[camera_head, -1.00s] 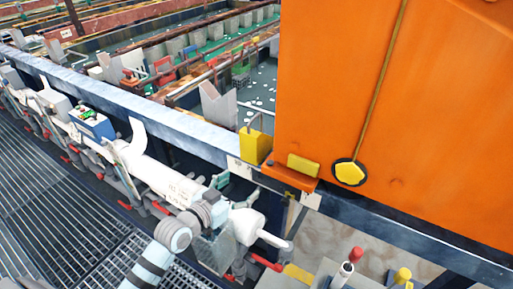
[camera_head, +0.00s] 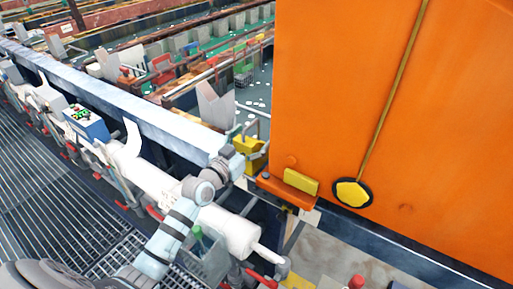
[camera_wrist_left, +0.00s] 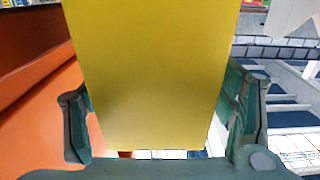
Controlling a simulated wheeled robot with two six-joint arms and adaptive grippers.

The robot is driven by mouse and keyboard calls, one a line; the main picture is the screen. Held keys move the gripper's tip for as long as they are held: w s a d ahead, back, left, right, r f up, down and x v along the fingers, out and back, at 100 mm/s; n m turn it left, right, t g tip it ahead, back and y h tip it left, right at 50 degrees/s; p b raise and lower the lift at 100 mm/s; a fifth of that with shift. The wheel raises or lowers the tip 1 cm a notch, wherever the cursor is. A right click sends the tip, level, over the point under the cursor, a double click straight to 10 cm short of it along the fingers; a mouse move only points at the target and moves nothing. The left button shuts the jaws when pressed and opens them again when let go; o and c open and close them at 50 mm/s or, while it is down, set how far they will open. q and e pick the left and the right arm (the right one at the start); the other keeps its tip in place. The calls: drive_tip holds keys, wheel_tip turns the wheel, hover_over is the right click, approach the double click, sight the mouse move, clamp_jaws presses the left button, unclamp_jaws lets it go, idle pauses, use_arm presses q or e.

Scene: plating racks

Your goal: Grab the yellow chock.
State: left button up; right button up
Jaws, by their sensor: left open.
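The yellow chock (camera_head: 253,146) stands on the blue-white beam beside the orange panel, with a thin handle above it. In the head view my left arm reaches up from the bottom, and my left gripper (camera_head: 236,160) is at the chock's near side, partly covering it. In the left wrist view the yellow chock (camera_wrist_left: 152,70) fills the middle, between the two green fingers of my open left gripper (camera_wrist_left: 160,118). A narrow gap shows beside the right finger; contact at the left finger is unclear. My right gripper is not in view.
A large orange panel (camera_head: 350,90) stands just right of the chock. A yellow block (camera_head: 301,181) sits on its orange bracket. The long beam (camera_head: 120,96) runs to the upper left. White pipework and a blue box (camera_head: 88,122) line its near side, above grating (camera_head: 40,180).

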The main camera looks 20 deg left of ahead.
use_arm(q)
drive_tip(key=shift+w+f, duration=0.2)
drive_tip(key=shift+w, duration=0.1)
drive_tip(key=shift+w+d, duration=0.1)
drive_tip(key=shift+c, duration=0.9)
drive_tip(key=shift+s+d+r, duration=0.1)
drive_tip(key=shift+s+r, duration=0.25)
drive_tip(key=shift+s, duration=0.2)
drive_tip(key=c, duration=1)
drive_tip(key=shift+w, duration=0.15)
drive_tip(key=c, duration=0.6)
drive_tip(key=shift+w+f, duration=0.1)
clamp_jaws()
